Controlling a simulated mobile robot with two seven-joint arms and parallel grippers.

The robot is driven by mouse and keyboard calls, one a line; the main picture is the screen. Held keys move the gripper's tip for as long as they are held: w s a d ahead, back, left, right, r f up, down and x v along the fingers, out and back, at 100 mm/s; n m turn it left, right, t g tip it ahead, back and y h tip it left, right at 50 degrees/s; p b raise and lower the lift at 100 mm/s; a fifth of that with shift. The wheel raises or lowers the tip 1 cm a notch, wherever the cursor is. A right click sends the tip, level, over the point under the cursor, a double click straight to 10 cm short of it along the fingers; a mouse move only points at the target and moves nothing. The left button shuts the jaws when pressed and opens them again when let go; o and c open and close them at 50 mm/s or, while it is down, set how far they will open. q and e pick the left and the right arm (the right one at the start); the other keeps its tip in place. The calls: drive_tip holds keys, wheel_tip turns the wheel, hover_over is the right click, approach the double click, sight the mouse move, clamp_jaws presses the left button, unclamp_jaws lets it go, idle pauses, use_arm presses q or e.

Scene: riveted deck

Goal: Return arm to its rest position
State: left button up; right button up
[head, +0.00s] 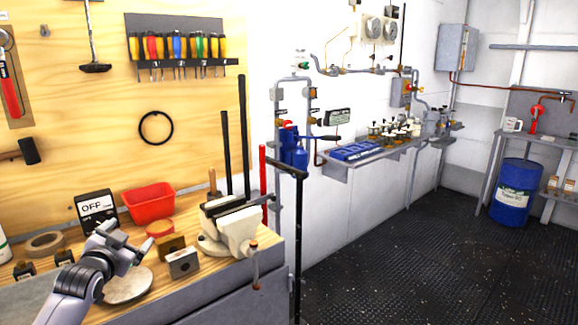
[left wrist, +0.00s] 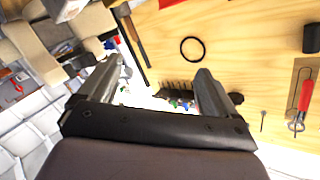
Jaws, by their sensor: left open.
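My left gripper (head: 122,246) is above the wooden workbench (head: 205,275) at the lower left of the head view, in front of the red bin and near a round pale disc (head: 128,285). In the left wrist view its two fingers (left wrist: 160,82) stand apart with nothing held between them. Beyond them that view shows the wooden wall panel (left wrist: 235,45), tilted. My right arm and gripper are in neither view.
Close to the left gripper are an OFF sign (head: 97,212), a red bin (head: 150,203), small blocks (head: 183,263) and a white vise (head: 238,230). Screwdrivers (head: 178,47) hang on the panel. The dark floor (head: 430,265) at right is mostly clear.

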use_arm(q)
drive_tip(key=s+d+f+n+g+h, duration=0.1)
drive_tip(key=s+d+f, duration=0.4)
drive_tip(key=s+f, duration=0.35)
drive_tip(key=s+d+f+n+g+h, duration=0.1)
drive_tip(key=s+d+f+h, duration=0.1)
drive_tip(key=s+d+f, duration=0.5)
drive_tip(key=s+d+f+g, duration=0.2)
drive_tip(key=s+f, duration=0.3)
drive_tip(key=s, duration=0.6)
drive_tip(key=s+d+f+g, duration=0.1)
drive_tip(key=s+d+f, duration=0.2)
drive_tip(key=s+f, duration=0.3)
drive_tip(key=s, duration=0.5)
drive_tip(key=shift+s+f+n+g+h, duration=0.2)
drive_tip(key=shift+f+n+g+h, duration=0.1)
drive_tip(key=shift+n+g+h, duration=0.1)
